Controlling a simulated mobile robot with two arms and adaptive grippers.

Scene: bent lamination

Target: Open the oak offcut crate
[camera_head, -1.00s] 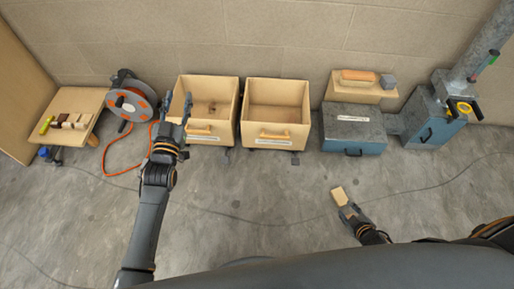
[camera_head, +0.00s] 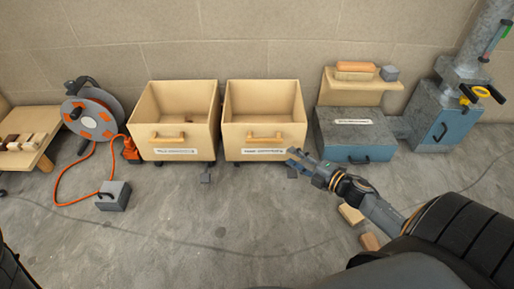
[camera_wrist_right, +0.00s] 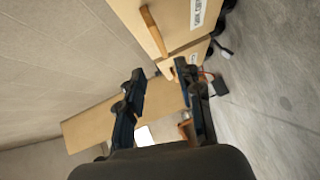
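Two open-topped light wooden crates stand side by side against the wall in the head view, a left crate (camera_head: 172,137) and a right crate (camera_head: 264,136). Each has a wooden front handle and a white label too small to read, so I cannot tell which is the oak offcut crate. A small brown thing lies in the left one. My right gripper (camera_head: 300,157) is just in front of the right crate's lower right corner. In the right wrist view its fingers (camera_wrist_right: 160,88) are apart and empty, with crate handles (camera_wrist_right: 153,31) beyond them. My left gripper is out of view.
A cable reel (camera_head: 94,116) with orange cord and a grey handled block (camera_head: 114,196) are at left, beside a low table (camera_head: 38,147). A blue-grey chest (camera_head: 354,137) stands right. Wood blocks (camera_head: 351,214) lie near my right arm. Floor before the crates is mostly clear.

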